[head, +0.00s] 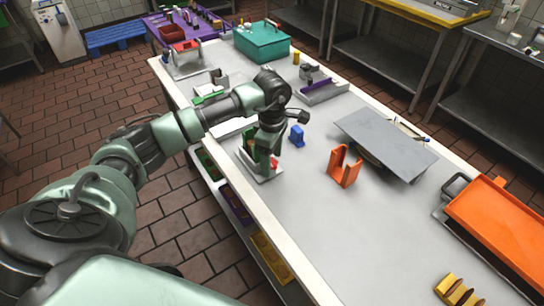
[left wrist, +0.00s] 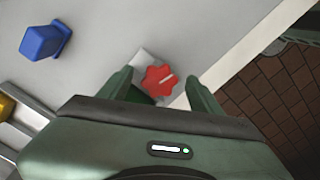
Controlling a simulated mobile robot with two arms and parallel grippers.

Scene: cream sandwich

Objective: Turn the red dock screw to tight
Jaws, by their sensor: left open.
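The red dock screw (left wrist: 161,80) is a star-shaped knob with a pale slot line, on a light grey dock (left wrist: 145,58) near the table's edge. In the head view part of the red screw (head: 274,162) shows beside my left gripper (head: 264,152), with the grey dock base (head: 266,178) below. In the left wrist view the left gripper (left wrist: 162,88) is open, with one finger on each side of the screw. I cannot tell whether the fingers touch it. My right gripper is not in view.
A blue block (head: 297,136) stands close to the right of the dock, and an orange holder (head: 345,166) stands further right. A grey plate (head: 386,142) and an orange tray (head: 500,222) lie beyond. The table's front middle is clear.

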